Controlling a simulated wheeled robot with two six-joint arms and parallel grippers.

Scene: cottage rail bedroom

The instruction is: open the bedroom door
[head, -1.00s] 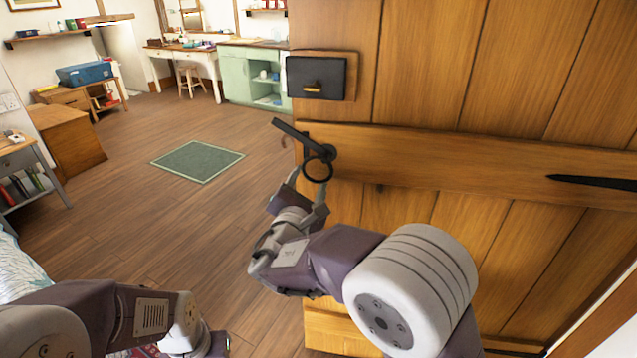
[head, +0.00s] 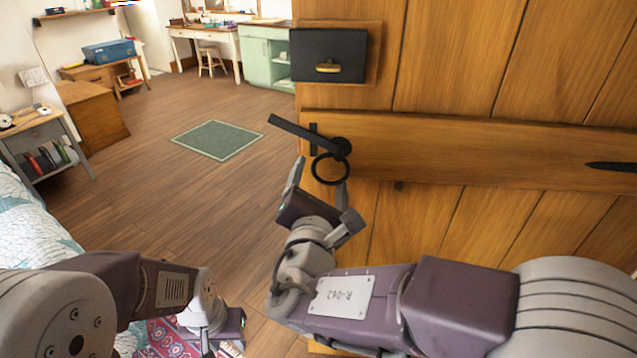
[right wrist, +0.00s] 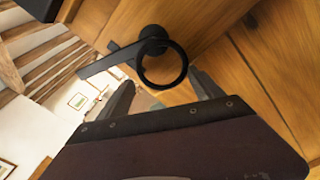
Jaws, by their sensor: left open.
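The wooden plank door (head: 450,230) fills the right of the head view. It stands ajar, with the room floor showing past its left edge. A black ring handle (head: 330,169) hangs near that edge, below a black latch bar (head: 295,129). My right gripper (head: 320,175) is just below the ring with its fingers spread. In the right wrist view the ring (right wrist: 163,64) appears ahead of and between the open fingertips (right wrist: 163,80), and nothing is clamped; contact cannot be told. My left gripper (head: 232,335) is low, away from the door, open, its fingers partly cut off.
A black lock box (head: 328,55) is fixed on the door above the handle. A bed (head: 30,215) and a grey side table (head: 45,145) stand at left. Open wooden floor (head: 180,185) with a green mat (head: 217,140) lies between them and the door.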

